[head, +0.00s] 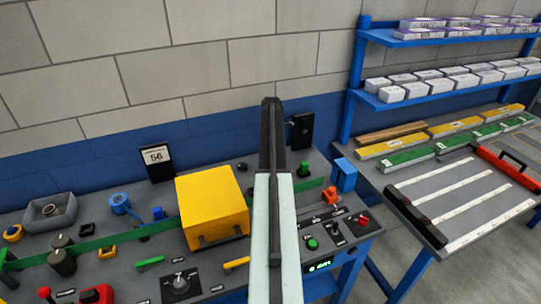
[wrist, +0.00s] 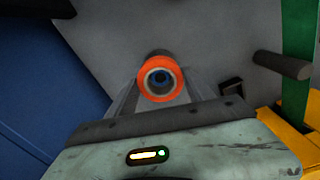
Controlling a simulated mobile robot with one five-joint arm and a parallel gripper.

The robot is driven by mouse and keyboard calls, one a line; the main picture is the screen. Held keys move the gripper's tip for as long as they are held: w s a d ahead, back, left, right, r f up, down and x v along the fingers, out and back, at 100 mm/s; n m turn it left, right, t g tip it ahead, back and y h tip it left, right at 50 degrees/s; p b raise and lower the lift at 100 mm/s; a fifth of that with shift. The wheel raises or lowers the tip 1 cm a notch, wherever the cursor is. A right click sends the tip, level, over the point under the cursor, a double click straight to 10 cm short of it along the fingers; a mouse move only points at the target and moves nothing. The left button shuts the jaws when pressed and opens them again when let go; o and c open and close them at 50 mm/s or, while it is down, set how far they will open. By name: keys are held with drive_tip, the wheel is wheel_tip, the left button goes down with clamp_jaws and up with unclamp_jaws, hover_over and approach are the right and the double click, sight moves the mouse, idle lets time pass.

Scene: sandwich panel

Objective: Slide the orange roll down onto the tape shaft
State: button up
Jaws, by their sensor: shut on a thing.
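The orange roll (wrist: 144,78) is a short ring with a pale core, held at the tips of my gripper (wrist: 163,85) in the wrist view. The gripper's grey fingers are shut on it. The roll's hole faces the camera, with a dark bluish round spot inside it; I cannot tell whether that is the tape shaft's end or the surface behind. A dark cylindrical peg (wrist: 285,66) stands to the right, apart from the roll. In the head view my arm rises over the bench and hides the roll and fingers.
A yellow box (head: 213,208) stands left of my arm on the grey bench, with a green belt (head: 100,242) running past it. A blue tape roll (head: 120,203) lies at left.

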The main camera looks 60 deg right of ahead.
drive_tip(key=shift+f, duration=0.15)
drive_tip(key=shift+f+b, duration=2.05)
drive_tip(key=shift+b, duration=0.1)
drive_tip(key=shift+r, duration=0.1)
drive_tip(key=o, duration=1.5)
wheel_tip(320, 180, up, 10)
drive_tip(key=p, duration=0.9)
drive_tip(key=shift+s+f+p, duration=0.1)
drive_tip(key=shift+f+p, duration=0.1)
drive_tip(key=shift+p, duration=0.15)
drive_tip(key=shift+r, duration=0.1)
